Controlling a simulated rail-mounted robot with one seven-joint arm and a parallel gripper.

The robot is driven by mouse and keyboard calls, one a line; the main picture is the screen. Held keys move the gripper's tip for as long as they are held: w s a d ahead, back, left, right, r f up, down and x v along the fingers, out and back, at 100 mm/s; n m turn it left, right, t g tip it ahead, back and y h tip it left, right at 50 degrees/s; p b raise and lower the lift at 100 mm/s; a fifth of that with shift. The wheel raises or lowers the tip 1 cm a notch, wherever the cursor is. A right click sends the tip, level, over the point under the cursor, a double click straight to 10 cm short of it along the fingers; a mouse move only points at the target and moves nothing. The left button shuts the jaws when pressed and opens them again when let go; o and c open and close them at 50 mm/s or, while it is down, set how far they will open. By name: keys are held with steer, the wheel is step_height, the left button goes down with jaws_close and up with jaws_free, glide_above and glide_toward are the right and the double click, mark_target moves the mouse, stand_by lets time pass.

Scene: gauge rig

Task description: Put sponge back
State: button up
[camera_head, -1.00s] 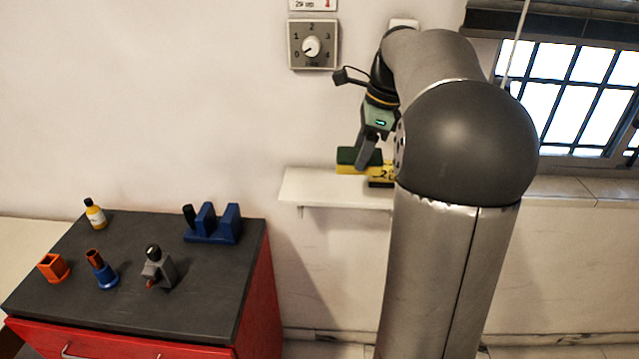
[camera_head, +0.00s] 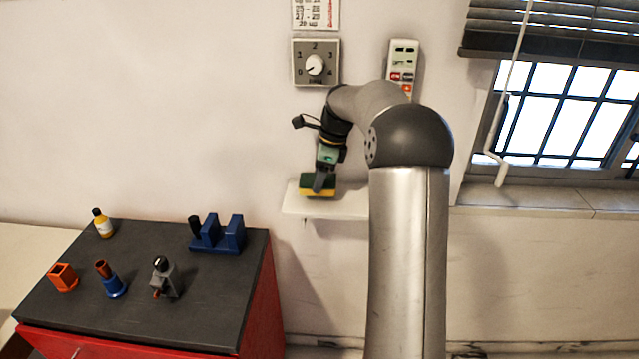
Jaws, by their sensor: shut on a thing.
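The sponge (camera_head: 306,185), green on top and yellow below, is at the left part of the white wall shelf (camera_head: 295,207). My gripper (camera_head: 319,187) points down and is shut on the sponge, with a finger in front of its middle. The sponge looks level. I cannot tell whether its underside touches the shelf or hangs just above it. The right part of the shelf is hidden behind my arm.
A dial box (camera_head: 315,63) and a remote-like panel (camera_head: 402,66) are on the wall above. At left, a red cabinet with a dark top (camera_head: 215,300) holds a blue rack (camera_head: 216,236), a yellow bottle (camera_head: 102,224) and small holders. A barred window (camera_head: 565,115) is at right.

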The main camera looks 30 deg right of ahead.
mark_target(331, 180)
step_height(331, 180, down, 3)
steer(key=shift+f, duration=0.15)
steer(key=o, duration=0.9)
steer(key=v, duration=1.2)
steer(key=shift+w+b, duration=0.15)
steer(key=shift+b, duration=0.15)
steer(key=s+a+f+n+g+h, duration=0.1)
steer(key=s+a+n+h, duration=0.1)
steer(key=s+a+n, duration=0.95)
steer(key=s+a+f+n, duration=0.3)
steer(key=s+n, duration=0.1)
steer(key=s, duration=0.3)
steer(key=s+a+f+n, duration=0.3)
steer(key=s+f+n, duration=0.1)
steer(key=s, duration=0.3)
steer(key=s+a+f+n, duration=0.3)
steer(key=s+n, duration=0.1)
steer(key=s, duration=0.4)
steer(key=shift+a+f+n+h, duration=0.15)
steer(key=shift+n+h, duration=0.1)
steer(key=shift+h, duration=0.05)
